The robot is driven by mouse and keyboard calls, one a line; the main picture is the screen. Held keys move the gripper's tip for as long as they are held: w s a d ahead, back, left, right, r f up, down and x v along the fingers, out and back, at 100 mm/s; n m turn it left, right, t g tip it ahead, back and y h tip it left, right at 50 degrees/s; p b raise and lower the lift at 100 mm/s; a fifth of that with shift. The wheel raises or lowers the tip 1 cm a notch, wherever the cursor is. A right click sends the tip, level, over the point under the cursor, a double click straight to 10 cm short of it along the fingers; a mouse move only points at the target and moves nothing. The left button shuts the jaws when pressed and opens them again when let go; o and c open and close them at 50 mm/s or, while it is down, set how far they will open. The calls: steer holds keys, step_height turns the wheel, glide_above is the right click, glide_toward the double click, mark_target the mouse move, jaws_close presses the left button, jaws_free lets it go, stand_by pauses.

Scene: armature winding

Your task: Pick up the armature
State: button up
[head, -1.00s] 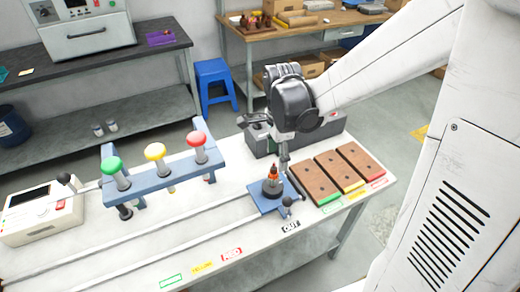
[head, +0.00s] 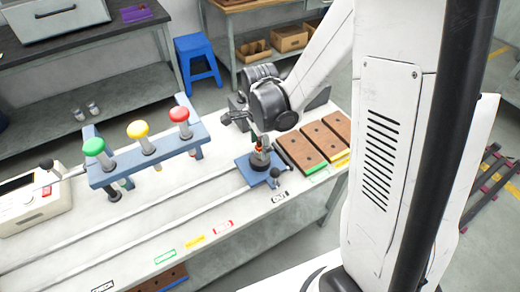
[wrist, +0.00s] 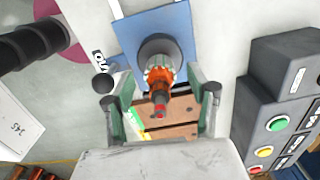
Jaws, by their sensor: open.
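The armature (wrist: 160,75), with an orange-copper winding and a red tip, stands in a dark round holder on a blue sliding plate (head: 246,168). In the head view the armature (head: 259,146) is small and partly covered by my gripper. In the wrist view my gripper (wrist: 168,108) is open, with one green-grey finger on each side of the armature. The fingers look apart from it; whether they touch it cannot be told from the head view.
A blue rack (head: 150,154) with green, yellow and red knobs stands left on the table. Brown drilled blocks (head: 300,150) lie right of the plate. A grey control box (wrist: 283,110) with buttons is close on the right in the wrist view. Two rails run left from the plate.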

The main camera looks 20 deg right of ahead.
steer(key=shift+c, duration=0.4)
jaws_close()
steer(key=shift+r, duration=0.2)
